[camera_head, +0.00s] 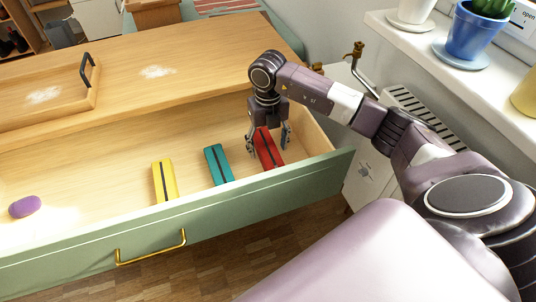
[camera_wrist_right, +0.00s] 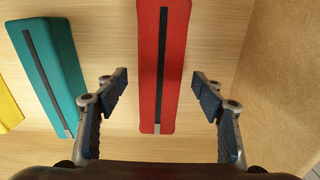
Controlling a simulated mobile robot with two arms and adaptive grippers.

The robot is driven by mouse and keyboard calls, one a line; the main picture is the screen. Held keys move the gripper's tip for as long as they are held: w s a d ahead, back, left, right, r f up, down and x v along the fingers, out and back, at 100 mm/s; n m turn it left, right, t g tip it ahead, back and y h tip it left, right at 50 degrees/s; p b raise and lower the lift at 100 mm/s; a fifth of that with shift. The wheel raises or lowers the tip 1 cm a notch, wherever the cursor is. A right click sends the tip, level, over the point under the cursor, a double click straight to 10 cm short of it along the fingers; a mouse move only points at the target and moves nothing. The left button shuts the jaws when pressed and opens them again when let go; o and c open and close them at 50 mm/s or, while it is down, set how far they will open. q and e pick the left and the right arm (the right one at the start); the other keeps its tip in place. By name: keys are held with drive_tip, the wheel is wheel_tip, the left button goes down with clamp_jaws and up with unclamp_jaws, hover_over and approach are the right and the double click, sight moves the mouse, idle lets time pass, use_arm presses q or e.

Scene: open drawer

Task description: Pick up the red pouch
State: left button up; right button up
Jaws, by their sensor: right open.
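The red pouch (camera_head: 267,149) lies in the open drawer, near its right end. It is long and narrow with a dark zip along its top. In the right wrist view the red pouch (camera_wrist_right: 162,70) runs upright through the middle. My right gripper (camera_head: 269,138) is over it, pointing down. The gripper's fingers (camera_wrist_right: 160,90) are open, one on each side of the pouch, with a gap on both sides. My left gripper is not in view.
A teal pouch (camera_head: 219,165) and a yellow pouch (camera_head: 165,181) lie to the left in the drawer. A purple oval object (camera_head: 25,206) lies farther left. The green drawer front (camera_head: 200,213) and right side wall (camera_head: 311,135) bound the space. A windowsill (camera_head: 450,76) with pots is at right.

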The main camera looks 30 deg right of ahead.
drive_tip(key=shift+f, duration=0.9)
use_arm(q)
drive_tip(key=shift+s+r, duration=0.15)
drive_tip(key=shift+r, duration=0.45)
use_arm(e)
drive_tip(key=shift+c, duration=0.3)
drive_tip(key=c, duration=1.3)
